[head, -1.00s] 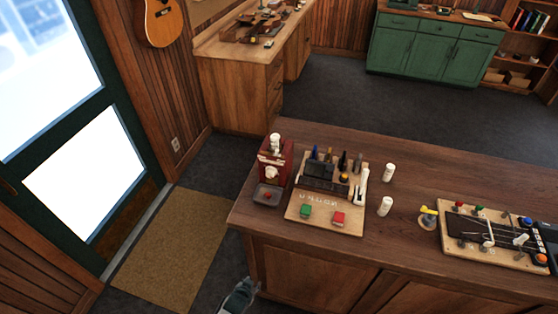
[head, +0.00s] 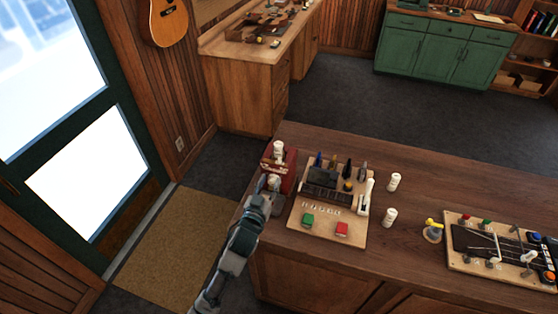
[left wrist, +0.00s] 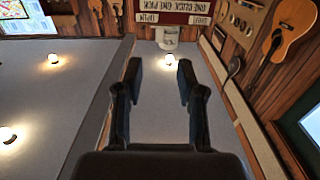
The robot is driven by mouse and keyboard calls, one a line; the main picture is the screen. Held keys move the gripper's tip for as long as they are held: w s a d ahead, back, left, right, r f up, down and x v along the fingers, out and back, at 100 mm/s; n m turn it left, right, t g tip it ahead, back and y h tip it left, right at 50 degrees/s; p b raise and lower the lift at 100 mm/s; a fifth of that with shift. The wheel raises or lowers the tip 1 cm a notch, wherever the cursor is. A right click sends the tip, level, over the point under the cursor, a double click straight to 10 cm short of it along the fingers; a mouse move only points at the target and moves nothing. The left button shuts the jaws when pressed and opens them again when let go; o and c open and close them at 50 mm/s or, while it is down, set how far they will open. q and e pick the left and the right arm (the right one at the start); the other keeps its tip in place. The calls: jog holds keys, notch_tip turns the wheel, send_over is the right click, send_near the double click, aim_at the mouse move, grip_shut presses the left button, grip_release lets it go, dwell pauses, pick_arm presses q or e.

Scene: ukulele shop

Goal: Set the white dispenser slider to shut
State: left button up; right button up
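The red dispenser (head: 288,184) stands at the left end of the wooden counter, with a white knob (head: 278,149) on its top. My left gripper (head: 272,181) is at its front and hides its lower part and tray. In the left wrist view, the dispenser's red front (left wrist: 178,6) shows at the top edge with two small white labels, seemingly OPEN at left and SHUT at right. A white slider (left wrist: 167,38) sits below them, nearer the left label. My left gripper (left wrist: 160,76) is open, its fingers apart and empty, pointing at the slider without touching it. My right gripper is out of view.
A wooden board (head: 318,228) with green and red blocks and several upright tools stands just right of the dispenser. Two white cylinders (head: 392,200) stand beyond it. A ukulele neck jig (head: 458,260) lies at the right. Floor left of the counter is free.

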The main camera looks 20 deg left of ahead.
aim_at(279, 161)
pick_arm(q)
jog(key=w+p, duration=0.1)
jog(key=w, duration=0.9)
jog(key=shift+d, duration=0.15)
grip_shut()
